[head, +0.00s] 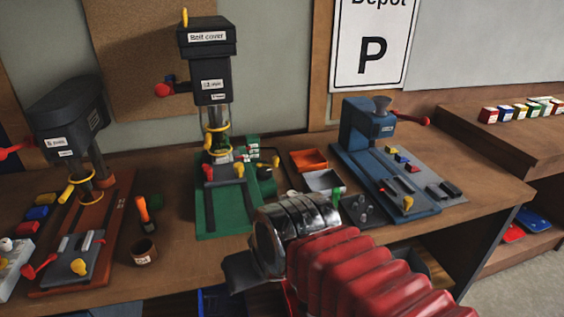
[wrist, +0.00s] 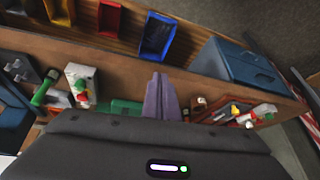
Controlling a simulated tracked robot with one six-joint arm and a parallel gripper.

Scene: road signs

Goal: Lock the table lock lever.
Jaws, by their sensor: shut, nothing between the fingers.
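No lever in view carries a readable table lock label, so I cannot tell which one it is. The green drill press (head: 215,130) stands at the middle of the bench, with yellow handles (head: 239,170) around its table and a red-knobbed lever (head: 163,90) on its left side. My gripper (wrist: 160,82) shows in the wrist view as shut grey-purple fingers, empty, above the bench edge. In the head view my red-sleeved arm reaches in from the lower right, in front of the green base; the fingertips are not clear there.
A dark drill press (head: 68,120) stands at left and a blue machine (head: 368,130) at right. An orange tray (head: 308,160), a brown cup (head: 144,251) and an orange-handled tool (head: 143,208) are on the bench (head: 180,265). Coloured bins (wrist: 158,35) show in the wrist view.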

